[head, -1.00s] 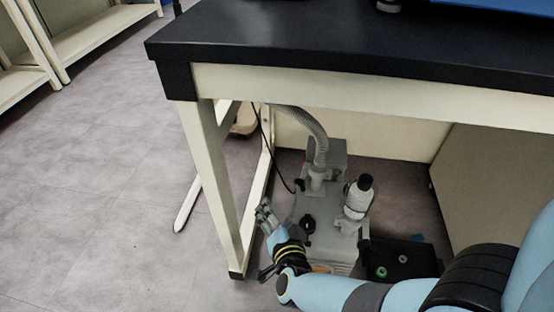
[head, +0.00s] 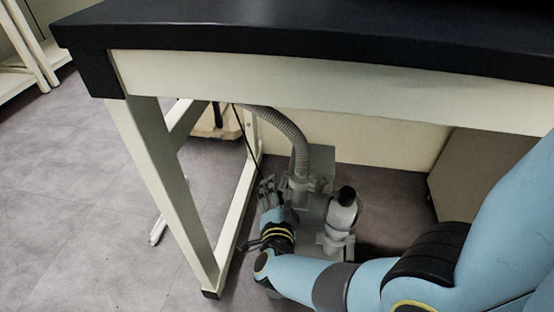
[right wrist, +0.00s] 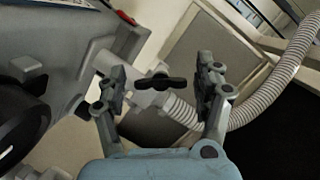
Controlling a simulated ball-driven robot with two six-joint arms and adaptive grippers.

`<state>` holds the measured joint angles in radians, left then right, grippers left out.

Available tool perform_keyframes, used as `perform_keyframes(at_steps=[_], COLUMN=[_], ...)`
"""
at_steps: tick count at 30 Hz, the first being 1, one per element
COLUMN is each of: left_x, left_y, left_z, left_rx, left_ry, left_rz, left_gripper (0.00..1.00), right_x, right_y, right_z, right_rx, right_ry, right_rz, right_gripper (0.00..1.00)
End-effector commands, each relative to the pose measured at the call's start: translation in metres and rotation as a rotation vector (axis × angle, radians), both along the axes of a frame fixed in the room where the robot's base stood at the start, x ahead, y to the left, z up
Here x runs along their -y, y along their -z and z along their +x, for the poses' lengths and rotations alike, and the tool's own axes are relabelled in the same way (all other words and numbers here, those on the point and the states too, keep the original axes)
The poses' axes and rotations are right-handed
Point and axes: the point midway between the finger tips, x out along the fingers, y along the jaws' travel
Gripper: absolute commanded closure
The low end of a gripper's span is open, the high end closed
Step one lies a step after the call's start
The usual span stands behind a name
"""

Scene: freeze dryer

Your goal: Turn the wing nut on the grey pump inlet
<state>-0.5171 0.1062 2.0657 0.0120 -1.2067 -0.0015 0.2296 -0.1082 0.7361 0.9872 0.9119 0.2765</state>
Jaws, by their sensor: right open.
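The grey pump (head: 311,218) stands on the floor under the bench. Its grey inlet (head: 300,186) joins a ribbed hose (head: 292,127). In the right wrist view, the dark wing nut (right wrist: 161,83) shows at the inlet, in the gap between the fingers, with space on both sides. I cannot tell how deep it sits between them. My right gripper (head: 268,184) is just left of the inlet in the head view. It is open and empty, and its fingers (right wrist: 161,77) show in the right wrist view. My left gripper is not in view.
The black bench top (head: 300,35) hangs over the pump. A cream bench leg (head: 165,185) stands left of my right gripper. A white bottle with a black cap (head: 341,215) rises on the pump's right. A thin black cable runs beside the hose.

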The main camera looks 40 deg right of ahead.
Motion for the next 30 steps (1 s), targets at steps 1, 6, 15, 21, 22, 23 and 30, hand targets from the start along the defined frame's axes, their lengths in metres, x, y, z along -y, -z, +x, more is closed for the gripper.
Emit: perform_keyframes(at_steps=[1,6,15,21,22,23,30], left_x=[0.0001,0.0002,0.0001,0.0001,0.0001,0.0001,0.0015], left_y=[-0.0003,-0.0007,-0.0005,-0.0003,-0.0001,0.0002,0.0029], left_z=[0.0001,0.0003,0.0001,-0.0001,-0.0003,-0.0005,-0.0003], left_rx=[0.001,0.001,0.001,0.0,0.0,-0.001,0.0], left_ry=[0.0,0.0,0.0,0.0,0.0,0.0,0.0], left_rz=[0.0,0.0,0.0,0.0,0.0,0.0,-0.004], left_gripper=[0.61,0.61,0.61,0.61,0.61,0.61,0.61], right_x=[0.0003,0.0004,0.0004,0.0003,0.0003,0.0003,0.0003], right_y=[0.0004,0.0,0.0,0.0,0.0,0.0001,0.0027], right_z=[-0.0001,0.0001,0.0001,0.0,0.0,0.0,-0.0011], right_rx=[0.0,0.0,-0.001,-0.001,0.0,0.001,0.04], right_ry=[0.0,0.0,0.0,0.0,-0.001,-0.001,-0.001], right_rz=[0.0,0.0,-0.001,-0.001,-0.001,0.0,0.024], right_gripper=[0.31,0.31,0.65,0.89,0.89,0.89,0.89])
